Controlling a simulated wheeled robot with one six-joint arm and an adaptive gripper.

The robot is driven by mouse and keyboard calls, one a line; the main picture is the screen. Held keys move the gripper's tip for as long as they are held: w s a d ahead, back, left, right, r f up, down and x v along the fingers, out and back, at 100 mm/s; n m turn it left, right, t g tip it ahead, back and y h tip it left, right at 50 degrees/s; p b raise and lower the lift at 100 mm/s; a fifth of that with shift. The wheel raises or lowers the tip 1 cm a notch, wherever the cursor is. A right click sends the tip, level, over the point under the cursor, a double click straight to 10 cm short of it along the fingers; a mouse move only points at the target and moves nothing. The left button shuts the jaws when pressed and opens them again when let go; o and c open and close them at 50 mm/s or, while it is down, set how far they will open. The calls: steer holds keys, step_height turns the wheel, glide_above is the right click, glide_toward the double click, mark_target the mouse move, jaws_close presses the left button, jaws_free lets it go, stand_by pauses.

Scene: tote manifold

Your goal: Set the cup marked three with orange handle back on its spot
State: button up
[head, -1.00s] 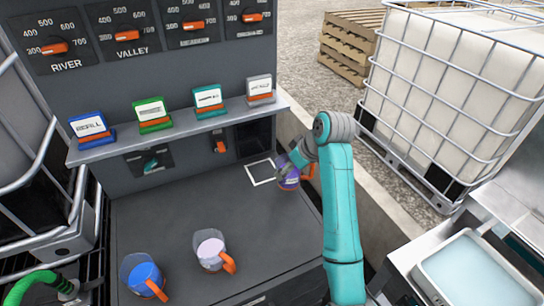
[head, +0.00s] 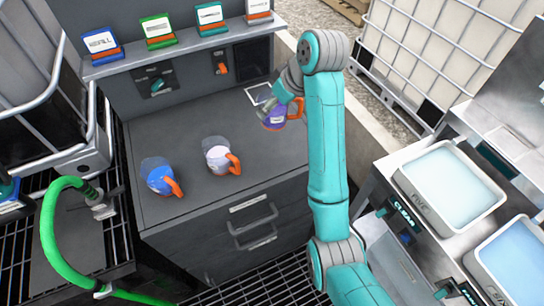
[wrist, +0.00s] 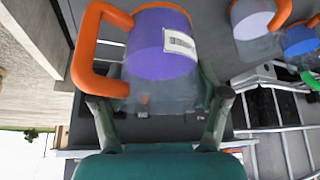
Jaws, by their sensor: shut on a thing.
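My gripper (head: 277,106) is shut on a clear cup with purple contents and an orange handle (head: 275,119). In the wrist view the purple cup (wrist: 160,55) sits between the fingers (wrist: 160,98), its handle to the left. Its pale label is too small to read. In the head view the cup is just in front of and slightly right of a white square outline (head: 259,94) on the counter, partly covering its near side. I cannot tell whether the cup touches the counter.
A pale lilac cup (head: 216,154) and a blue cup (head: 160,176) with orange handles stand on the dark counter (head: 200,120), left of my arm. A shelf with several coloured cards (head: 185,49) overhangs the back. Trays (head: 450,186) stand at the right.

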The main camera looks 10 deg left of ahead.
steer(key=shift+s+a+f, duration=0.15)
steer(key=shift+s, duration=0.2)
steer(key=shift+f, duration=4.65)
steer(key=o, duration=1.4)
steer(key=shift+s+f, duration=0.1)
steer(key=shift+f, duration=0.05)
steer(key=shift+o, duration=0.2)
